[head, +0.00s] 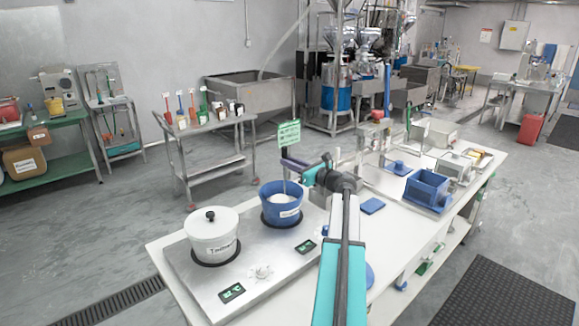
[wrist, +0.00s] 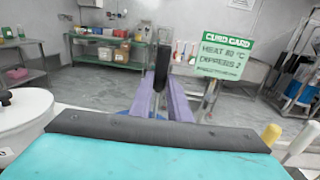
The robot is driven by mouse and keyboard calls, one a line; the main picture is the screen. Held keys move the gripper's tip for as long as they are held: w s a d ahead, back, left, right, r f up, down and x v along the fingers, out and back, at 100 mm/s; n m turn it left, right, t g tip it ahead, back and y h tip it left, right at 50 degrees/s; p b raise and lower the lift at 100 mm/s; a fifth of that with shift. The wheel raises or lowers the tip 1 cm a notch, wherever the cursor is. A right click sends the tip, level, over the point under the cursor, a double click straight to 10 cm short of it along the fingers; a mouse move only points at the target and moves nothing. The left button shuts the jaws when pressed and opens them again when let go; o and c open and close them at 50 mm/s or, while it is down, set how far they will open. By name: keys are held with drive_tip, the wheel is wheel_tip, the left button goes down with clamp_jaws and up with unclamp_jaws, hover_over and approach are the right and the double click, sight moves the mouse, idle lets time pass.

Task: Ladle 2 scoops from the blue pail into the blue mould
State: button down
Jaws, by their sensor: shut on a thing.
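The blue pail (head: 269,214) stands on the right ring of a metal hot plate, with white contents showing inside. My gripper (head: 288,163) is above this pail, its purple fingers shut on a dark upright handle (wrist: 161,66), seemingly the ladle's. In the head view a thin pale ladle shaft (head: 284,187) runs down from the fingers into the pail. The ladle's bowl is hidden. In the wrist view my gripper (wrist: 161,100) hides most of the pail; a little blue shows behind the fingers.
A lidded white pot (head: 211,238) stands left of the pail on the hot plate (head: 262,272). A green card (wrist: 224,58) reading "heat 80 °C, dippers 2" stands behind. A blue flat piece (head: 372,205) lies between pail and mould. Small apparatus stands along the back edge.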

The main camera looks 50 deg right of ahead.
wheel_tip(320, 180, up, 13)
drive_tip(key=p, duration=0.4)
drive_tip(key=shift+p, duration=0.4)
idle(1.2)
idle(0.6)
